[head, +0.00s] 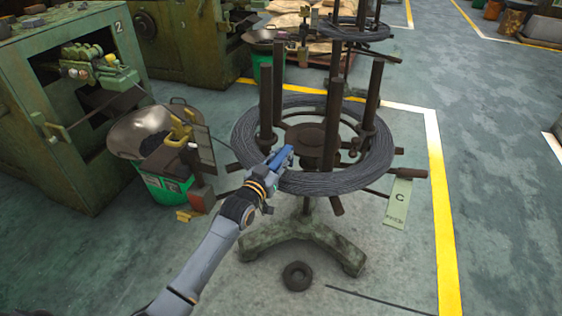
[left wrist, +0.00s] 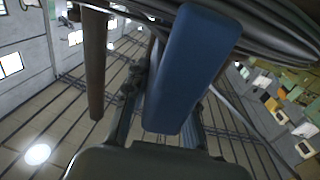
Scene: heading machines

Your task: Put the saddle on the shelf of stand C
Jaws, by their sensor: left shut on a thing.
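My left gripper (head: 272,172) is shut on the saddle, a plain blue block (head: 281,158). In the left wrist view the saddle (left wrist: 190,70) fills the middle, between the dark fingers. The gripper holds it over the near left part of a grey wire coil (head: 345,183). The coil lies on stand C (head: 308,205), a dark reel stand with upright posts, a round centre plate and a green foot. I cannot tell whether the saddle touches the coil. A hanging tag marked C (head: 399,200) is at the stand's right. My right gripper is not in view.
Green machines (head: 65,100) stand at the left. A metal pan (head: 142,130) on a green bucket is left of the stand. A dark ring (head: 297,276) and a thin rod (head: 380,300) lie on the floor in front. Another coil stand (head: 350,30) is behind. Floor at the right is clear.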

